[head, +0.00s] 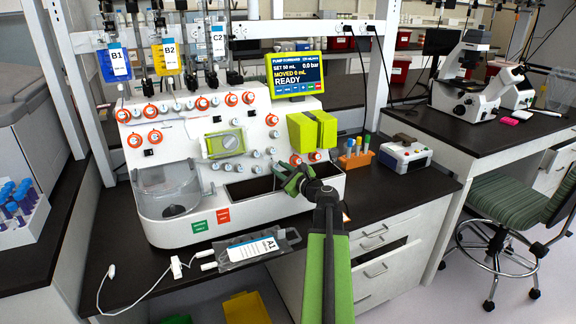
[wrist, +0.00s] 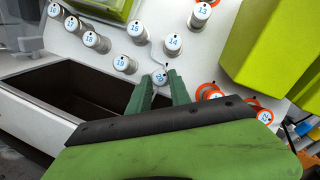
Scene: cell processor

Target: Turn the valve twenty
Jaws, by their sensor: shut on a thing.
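Valve twenty (wrist: 159,76) is a small white knob with a blue-marked label on the white front panel of the cell processor (head: 180,232). In the wrist view it sits between the tips of my gripper (wrist: 160,87), whose green fingers are closed on it. The label is small and partly covered, and a dark pointer shows on its top. In the head view my gripper (head: 291,178) is at the panel's lower right, and the fingers hide the knob there.
White knobs nineteen (wrist: 124,64), fifteen (wrist: 137,33) and fourteen (wrist: 172,44) are close by. Orange-ringed knobs (wrist: 264,116) lie to the right. A dark open bin (wrist: 60,88) is below left. A yellow-green block (head: 313,131) juts out above my gripper. A screen (head: 295,75) reads READY.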

